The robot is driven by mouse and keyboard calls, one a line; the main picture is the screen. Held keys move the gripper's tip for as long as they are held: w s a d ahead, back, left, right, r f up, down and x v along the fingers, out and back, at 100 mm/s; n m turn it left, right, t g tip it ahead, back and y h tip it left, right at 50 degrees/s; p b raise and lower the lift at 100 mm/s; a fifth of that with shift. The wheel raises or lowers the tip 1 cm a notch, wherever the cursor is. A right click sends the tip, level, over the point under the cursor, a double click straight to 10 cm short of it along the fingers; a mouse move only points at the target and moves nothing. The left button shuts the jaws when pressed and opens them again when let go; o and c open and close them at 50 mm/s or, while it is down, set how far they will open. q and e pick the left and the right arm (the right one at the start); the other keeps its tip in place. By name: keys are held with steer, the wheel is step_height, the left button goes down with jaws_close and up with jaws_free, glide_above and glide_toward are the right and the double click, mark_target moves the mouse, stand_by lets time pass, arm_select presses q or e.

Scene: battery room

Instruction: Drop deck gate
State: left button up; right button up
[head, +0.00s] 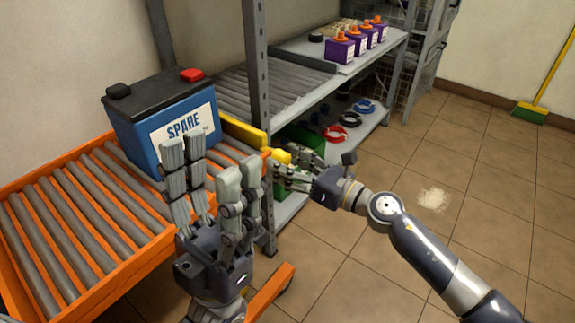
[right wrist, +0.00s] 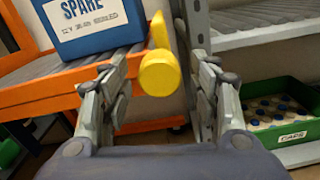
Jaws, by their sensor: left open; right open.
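The deck gate (head: 243,133) is a yellow bar standing across the end of the orange roller cart, beside the grey rack post. Its rounded yellow knob (head: 282,156) sticks out towards my right gripper; in the right wrist view the knob (right wrist: 160,74) shows between the spread fingers. My right gripper (head: 289,168) is open around the knob, with a visible gap on both sides. My left gripper (head: 211,168) is open and empty, raised in front of the blue battery, and hides part of the cart's rollers.
The blue SPARE battery (head: 160,112) sits on the orange roller cart (head: 92,285). Behind the gate are the rack's rollers (head: 280,92). Purple bottles (head: 340,48) stand on the shelf. A green CAPS bin (right wrist: 278,135) is low on the rack. The tiled floor at right is mostly clear, with a pale spill (head: 433,200).

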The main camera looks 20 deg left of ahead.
steer(key=shift+c, duration=0.2)
steer(key=c, duration=1)
